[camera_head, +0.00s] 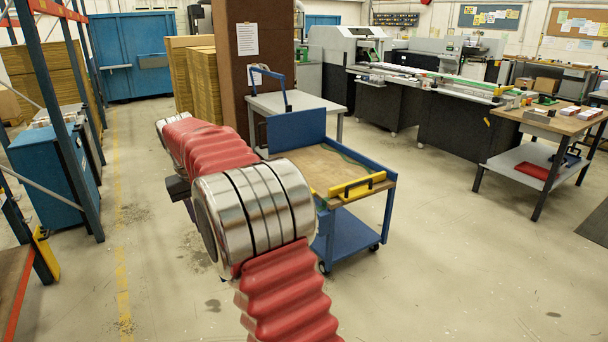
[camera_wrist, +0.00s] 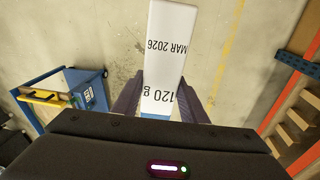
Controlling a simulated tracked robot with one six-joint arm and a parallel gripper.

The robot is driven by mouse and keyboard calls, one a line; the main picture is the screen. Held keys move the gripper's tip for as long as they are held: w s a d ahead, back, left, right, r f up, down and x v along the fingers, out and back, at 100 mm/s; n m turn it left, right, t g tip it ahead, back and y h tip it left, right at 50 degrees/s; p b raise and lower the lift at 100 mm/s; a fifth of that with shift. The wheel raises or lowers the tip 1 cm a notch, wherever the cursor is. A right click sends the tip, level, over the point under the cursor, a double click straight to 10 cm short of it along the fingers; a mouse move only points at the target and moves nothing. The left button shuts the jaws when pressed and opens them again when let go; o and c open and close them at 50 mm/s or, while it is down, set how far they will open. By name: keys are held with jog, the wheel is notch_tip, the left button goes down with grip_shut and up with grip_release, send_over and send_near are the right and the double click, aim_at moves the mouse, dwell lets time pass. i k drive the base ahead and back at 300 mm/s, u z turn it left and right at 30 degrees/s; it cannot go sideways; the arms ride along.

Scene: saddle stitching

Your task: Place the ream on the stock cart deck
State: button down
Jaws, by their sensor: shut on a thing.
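The ream (camera_wrist: 166,45) is a white packet printed "MAR 2026" and "120 g", with a blue patch at its near end. In the wrist view my gripper (camera_wrist: 158,98) is shut on it, with one dark finger along each side. The ream is held above the bare concrete floor. The stock cart (camera_head: 348,235) is blue with a brown deck (camera_head: 312,165), a raised blue panel at its back and a yellow bar across its right front edge. My arm covers part of its left side. The cart also shows at the left of the wrist view (camera_wrist: 58,95), apart from the ream. The head view does not show my gripper.
A grey table (camera_head: 300,101) and a brown pillar (camera_head: 236,75) stand behind the cart. Blue racking (camera_head: 58,110) is at the left. A wooden-topped bench (camera_head: 545,120) stands at the right. The floor right of the cart is clear.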

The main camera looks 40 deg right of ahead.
aim_at(303, 153)
jog(key=u, duration=0.15)
jog(key=i, duration=3.25)
jog(key=z, duration=0.05)
